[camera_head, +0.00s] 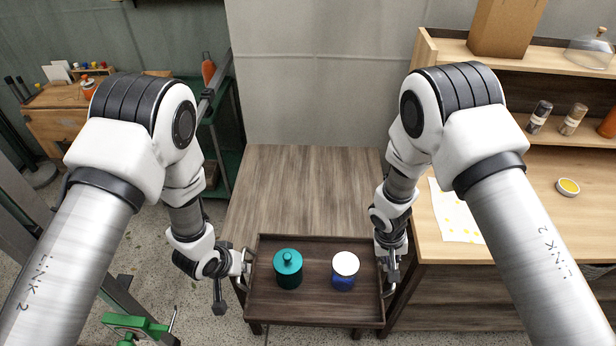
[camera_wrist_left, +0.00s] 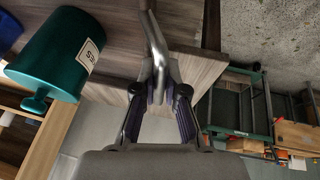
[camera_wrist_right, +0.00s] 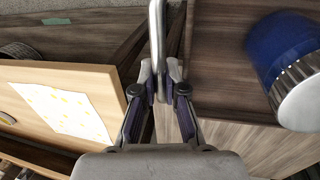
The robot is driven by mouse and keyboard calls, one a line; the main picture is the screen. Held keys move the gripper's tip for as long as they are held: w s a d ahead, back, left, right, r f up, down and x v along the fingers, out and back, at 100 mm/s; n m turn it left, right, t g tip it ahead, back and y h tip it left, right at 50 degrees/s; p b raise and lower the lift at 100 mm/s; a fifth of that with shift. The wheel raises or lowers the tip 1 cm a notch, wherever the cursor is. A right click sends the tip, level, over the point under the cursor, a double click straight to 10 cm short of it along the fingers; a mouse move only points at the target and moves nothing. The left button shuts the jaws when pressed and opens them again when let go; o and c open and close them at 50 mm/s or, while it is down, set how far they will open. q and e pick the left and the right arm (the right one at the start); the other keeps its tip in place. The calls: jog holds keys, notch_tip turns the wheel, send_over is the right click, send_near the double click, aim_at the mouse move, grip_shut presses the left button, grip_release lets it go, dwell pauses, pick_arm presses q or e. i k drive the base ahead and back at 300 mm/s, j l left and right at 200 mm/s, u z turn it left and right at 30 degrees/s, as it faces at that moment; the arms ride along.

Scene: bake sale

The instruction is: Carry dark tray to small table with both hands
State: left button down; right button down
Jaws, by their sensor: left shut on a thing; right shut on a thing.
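The dark brown tray (camera_head: 316,306) shows at the bottom middle of the head view, at the near end of the small wooden table (camera_head: 310,185). I cannot tell whether it touches the table. A teal lidded canister (camera_head: 288,270) and a blue canister with a white lid (camera_head: 344,272) stand upright in it. My left gripper (camera_head: 243,268) is shut on the tray's left metal handle (camera_wrist_left: 158,60). My right gripper (camera_head: 388,275) is at the tray's right side, and in the right wrist view it is shut on the right handle (camera_wrist_right: 157,45).
A wooden counter (camera_head: 440,262) with shelves stands close on the right and holds a spotted sheet (camera_head: 455,212) and a yellow-topped tin (camera_head: 568,187). A green shelf cart (camera_head: 222,140) stands to the left. The small table's top behind the tray is clear.

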aim_at(309, 194)
jog(key=i, duration=1.15)
